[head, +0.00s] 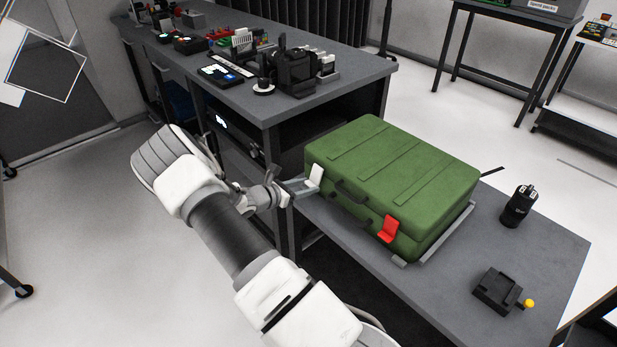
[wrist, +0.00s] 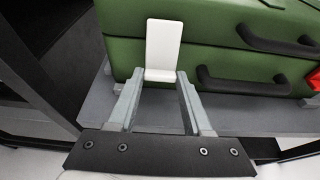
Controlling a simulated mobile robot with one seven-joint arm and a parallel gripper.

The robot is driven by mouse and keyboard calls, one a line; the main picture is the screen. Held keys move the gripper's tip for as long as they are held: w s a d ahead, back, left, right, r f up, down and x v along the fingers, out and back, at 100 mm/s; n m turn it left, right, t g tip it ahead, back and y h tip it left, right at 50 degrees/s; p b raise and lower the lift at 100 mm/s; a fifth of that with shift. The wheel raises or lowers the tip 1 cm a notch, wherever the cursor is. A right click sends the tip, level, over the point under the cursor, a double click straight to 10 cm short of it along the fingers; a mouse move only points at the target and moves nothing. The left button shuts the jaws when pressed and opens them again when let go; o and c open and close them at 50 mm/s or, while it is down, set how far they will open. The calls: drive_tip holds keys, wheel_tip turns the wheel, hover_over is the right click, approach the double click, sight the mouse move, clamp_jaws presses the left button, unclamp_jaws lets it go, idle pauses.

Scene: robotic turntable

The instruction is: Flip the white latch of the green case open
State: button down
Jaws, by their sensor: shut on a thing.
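The green case (head: 395,165) lies closed on the grey table, its latch side facing my arm. The white latch (head: 317,174) is at the left of that side and stands upright against the case. In the wrist view the white latch (wrist: 163,45) spans the seam between lid and base, with its lower lip jutting out towards me. My gripper (head: 304,187) reaches it from the left. In the wrist view my gripper (wrist: 161,75) has one fingertip on each side of the latch's lower end, shut on it. The exact contact at the fingertips is hard to see.
A red latch (head: 389,229) is at the right of the same side, with dark handles (wrist: 275,40) between. A black cylinder (head: 519,206) and a black box with a yellow knob (head: 497,291) stand right of the case. A cluttered workbench (head: 345,75) is behind.

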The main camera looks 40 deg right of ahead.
sight(309, 184)
drive_tip(key=r+y+p, duration=0.1)
drive_tip(key=y+p, duration=0.1)
drive_tip(key=a+r+y+p, duration=0.1)
drive_tip(key=p, duration=0.2)
drive_tip(key=shift+a+r+y+p, duration=0.1)
drive_tip(key=shift+r+y+p, duration=0.2)
drive_tip(key=shift+r+y, duration=0.1)
drive_tip(key=r+y+p, duration=0.1)
drive_tip(key=p, duration=0.2)
drive_tip(key=shift+a+g+y, duration=0.15)
drive_tip(key=shift+g+y, duration=0.15)
drive_tip(key=shift+y, duration=0.1)
drive_tip(key=y+p, duration=0.1)
drive_tip(key=p, duration=0.2)
drive_tip(key=r+y+p, duration=0.1)
drive_tip(key=y+p, duration=0.1)
drive_tip(key=p, duration=0.1)
drive_tip(key=shift+r, duration=0.3)
drive_tip(key=y+p, duration=0.1)
drive_tip(key=p, duration=0.1)
drive_tip(key=r+y+p, duration=0.1)
drive_tip(key=p, duration=0.1)
drive_tip(key=shift+a, duration=0.1)
drive_tip(key=shift+y+p, duration=0.3)
drive_tip(key=shift+y, duration=0.1)
drive_tip(key=shift+f, duration=0.1)
drive_tip(key=shift+c, duration=1.6)
unclamp_jaws()
